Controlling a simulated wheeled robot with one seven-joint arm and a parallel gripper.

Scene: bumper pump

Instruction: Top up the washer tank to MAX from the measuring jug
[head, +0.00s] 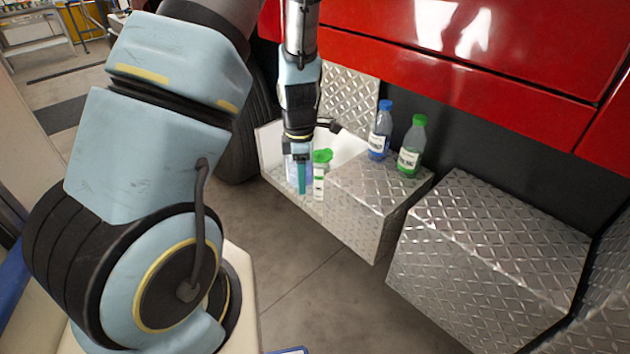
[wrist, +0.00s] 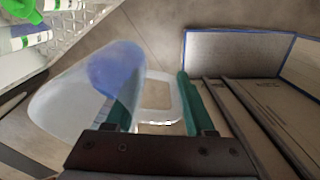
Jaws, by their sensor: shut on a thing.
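My gripper (head: 302,185) points down, its teal fingers shut on the measuring jug's handle (wrist: 157,95). The clear measuring jug (wrist: 70,95) holds blue liquid (wrist: 117,68); in the head view the jug (head: 291,172) is partly hidden behind the fingers. A white body, apparently the washer tank (head: 350,144), sits in the tread-plate recess just right of my gripper, with a black cap or neck (head: 334,126) at its top. Its level marks cannot be made out. A green-capped white container (head: 319,186) stands close to the right of my fingers.
A blue-capped bottle (head: 380,133) and a green-capped bottle (head: 411,148) stand on the tread-plate step (head: 375,205). Another tread-plate box (head: 490,265) is to the right, below the red bodywork (head: 450,70). A blue-edged tray (wrist: 240,50) shows in the wrist view. The floor in front is clear.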

